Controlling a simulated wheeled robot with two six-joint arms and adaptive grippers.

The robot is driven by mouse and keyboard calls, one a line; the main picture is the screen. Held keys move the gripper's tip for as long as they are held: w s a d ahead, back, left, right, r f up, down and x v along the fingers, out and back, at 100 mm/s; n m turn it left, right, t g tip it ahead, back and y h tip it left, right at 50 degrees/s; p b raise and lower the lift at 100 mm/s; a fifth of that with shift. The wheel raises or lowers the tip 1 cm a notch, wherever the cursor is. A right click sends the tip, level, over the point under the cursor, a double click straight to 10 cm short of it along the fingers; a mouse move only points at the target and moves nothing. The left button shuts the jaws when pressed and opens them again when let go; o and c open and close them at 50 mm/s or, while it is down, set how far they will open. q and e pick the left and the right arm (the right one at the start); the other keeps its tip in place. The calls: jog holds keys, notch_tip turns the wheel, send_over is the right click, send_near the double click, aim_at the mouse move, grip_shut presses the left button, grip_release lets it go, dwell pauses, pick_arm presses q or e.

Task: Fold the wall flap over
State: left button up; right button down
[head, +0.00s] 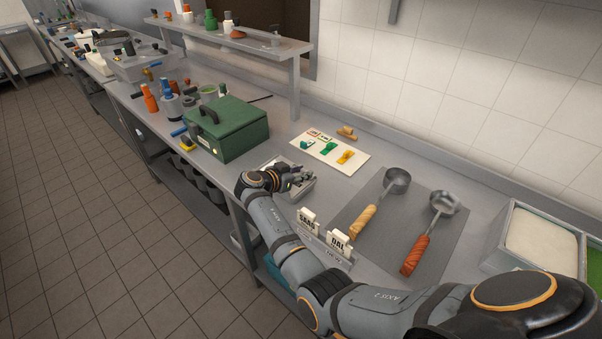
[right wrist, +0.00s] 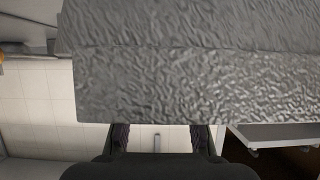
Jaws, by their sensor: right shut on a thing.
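My right gripper (head: 301,180) is over a small silvery tray (head: 304,191) on the steel counter, in front of the green box. In the right wrist view, a crinkled grey foil-like sheet, the wall flap (right wrist: 170,85), fills the upper middle with a crease running across it. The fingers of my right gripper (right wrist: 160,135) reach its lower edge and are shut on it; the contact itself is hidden. In the head view the gripper and wrist cover much of the tray, so the flap's angle is hard to tell. My left gripper is not in view.
A green box (head: 232,128) stands left of the tray. A white card (head: 329,151) with coloured pieces lies behind it. Label cards (head: 338,243) stand near my forearm. Two ladles (head: 362,218) lie on a grey mat (head: 388,231). Food bins (head: 538,235) stand at right.

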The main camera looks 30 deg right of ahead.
jog(key=c, duration=1)
grip_release()
notch_tip(320, 180, up, 10)
